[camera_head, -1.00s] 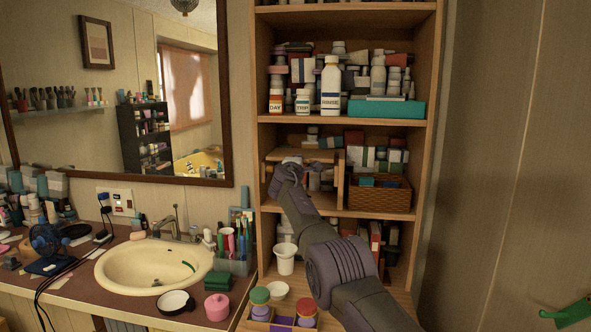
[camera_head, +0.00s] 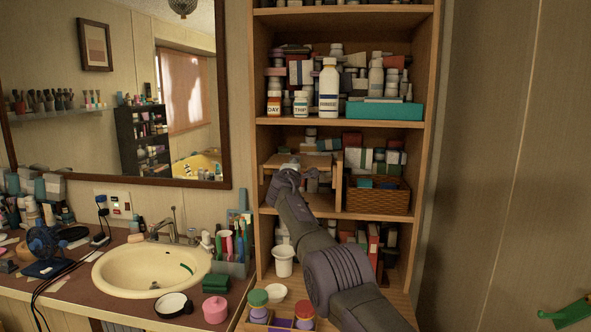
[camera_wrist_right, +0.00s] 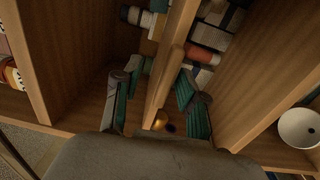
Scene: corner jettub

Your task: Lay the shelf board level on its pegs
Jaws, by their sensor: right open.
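A small light-wood shelf board (camera_head: 316,159) lies across the left bay of the middle shelf, between the cabinet's side and a short upright divider (camera_head: 338,183). I cannot tell whether it is level, and its pegs are not visible. My right gripper (camera_head: 288,174) is at the board's front edge, partly hiding it. In the right wrist view, the open fingers (camera_wrist_right: 160,78) with green pads stand on either side of the board (camera_wrist_right: 174,58), with gaps visible beside it. My left gripper is out of view.
Bottles and boxes crowd the shelf above (camera_head: 421,122). A wicker basket (camera_head: 378,200) is right of the divider. A white cup (camera_head: 283,262) stands below, near my right arm; it also shows in the right wrist view (camera_wrist_right: 299,127). The sink counter is at left.

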